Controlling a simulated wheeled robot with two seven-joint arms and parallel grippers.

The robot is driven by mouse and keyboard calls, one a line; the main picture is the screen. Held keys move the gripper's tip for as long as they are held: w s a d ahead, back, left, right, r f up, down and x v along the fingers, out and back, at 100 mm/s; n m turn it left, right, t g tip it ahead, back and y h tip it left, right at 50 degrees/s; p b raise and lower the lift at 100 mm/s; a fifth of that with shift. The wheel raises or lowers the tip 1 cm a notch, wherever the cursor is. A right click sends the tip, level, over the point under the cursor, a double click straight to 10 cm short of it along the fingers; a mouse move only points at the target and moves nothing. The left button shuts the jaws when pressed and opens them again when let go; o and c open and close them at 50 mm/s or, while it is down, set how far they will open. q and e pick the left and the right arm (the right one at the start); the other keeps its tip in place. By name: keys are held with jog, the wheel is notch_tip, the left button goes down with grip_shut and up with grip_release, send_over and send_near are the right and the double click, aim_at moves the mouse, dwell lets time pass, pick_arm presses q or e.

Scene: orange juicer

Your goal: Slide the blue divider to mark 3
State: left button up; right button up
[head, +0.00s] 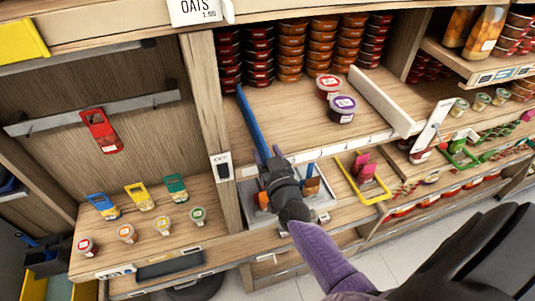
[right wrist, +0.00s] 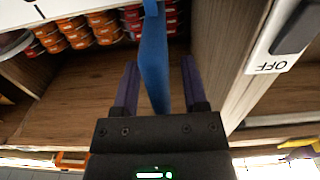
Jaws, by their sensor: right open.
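The blue divider (head: 249,120) is a thin upright panel running front to back at the left end of the middle shelf (head: 290,98), close to the wooden post. My right gripper (head: 268,156) is at its front end. In the right wrist view the blue divider (right wrist: 154,60) stands between the two purple fingers of my right gripper (right wrist: 159,66), which are apart with a gap on each side. A pale strip (head: 335,147) runs along the shelf's front edge; its marks are too small to read. My left gripper is out of view.
Two lidded tubs, red (head: 328,86) and purple (head: 342,108), stand right of the blue divider, before a white divider (head: 380,98). Stacked tins (head: 291,50) fill the back. The wooden post (head: 209,120) with an OFF switch (head: 221,167) is close on the left. Bare shelf lies between divider and tubs.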

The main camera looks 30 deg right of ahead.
grip_shut()
dwell(1.4)
